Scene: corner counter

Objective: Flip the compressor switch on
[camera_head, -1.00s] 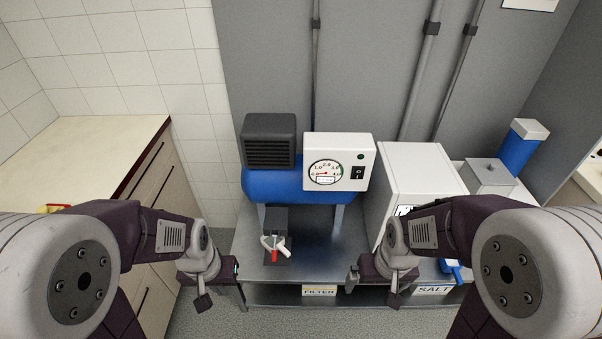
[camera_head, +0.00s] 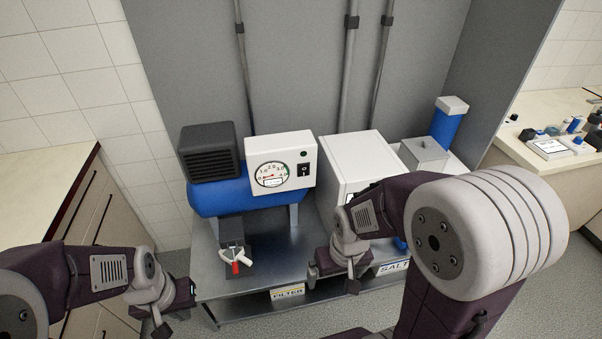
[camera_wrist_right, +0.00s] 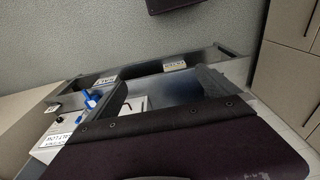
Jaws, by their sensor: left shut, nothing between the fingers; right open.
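The compressor has a blue tank (camera_head: 222,199), a black motor housing (camera_head: 208,153) and a white panel (camera_head: 281,146) with a round gauge (camera_head: 271,174). A small black rocker switch (camera_head: 304,170) sits right of the gauge, under a dark round lamp (camera_head: 303,154). Which side of the rocker is pressed is too small to tell. My right gripper (camera_head: 334,279) is open and empty, low in front of the bench, apart from the switch and below it. My left gripper (camera_head: 176,312) is shut and empty at the bench's front left corner.
A red-handled valve (camera_head: 236,266) stands on the metal bench (camera_head: 275,260) below the tank. A white cabinet (camera_head: 350,158) stands right of the panel, with a blue cylinder (camera_head: 447,128) beyond. A blue item (camera_wrist_right: 91,98) shows in the right wrist view. Counters flank both sides.

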